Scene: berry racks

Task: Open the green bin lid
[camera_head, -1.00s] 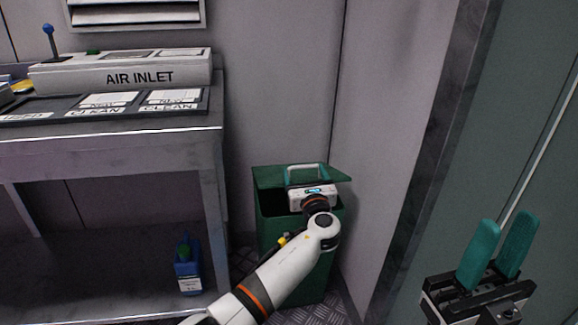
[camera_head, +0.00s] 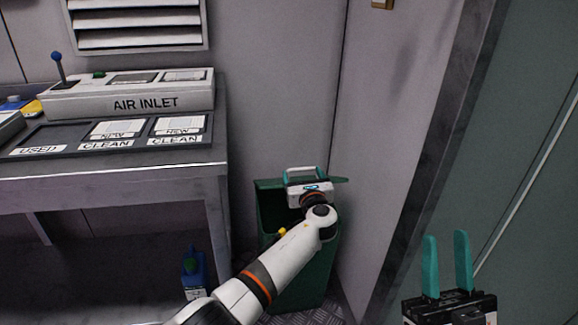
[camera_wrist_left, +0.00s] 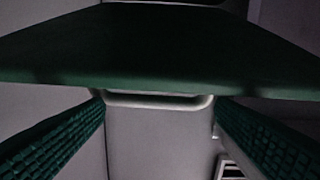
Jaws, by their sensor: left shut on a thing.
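The green bin (camera_head: 297,270) stands on the floor in the corner, right of the metal table. Its dark opening shows partly behind my left arm. The green lid (camera_head: 340,181) is raised and seen almost edge-on in the head view; it spans the upper part of the left wrist view (camera_wrist_left: 160,50). My left gripper (camera_head: 303,170) is at the lid, shut on its pale handle (camera_wrist_left: 155,101), with one finger at each end of the handle. My right gripper (camera_head: 446,236) is open and empty at the lower right, away from the bin.
The metal table (camera_head: 120,165) on the left carries the AIR INLET box (camera_head: 130,98) and labelled trays. A blue bottle (camera_head: 194,272) stands under it. The grey wall is close right of the bin, with a dark door frame (camera_head: 430,150) further right.

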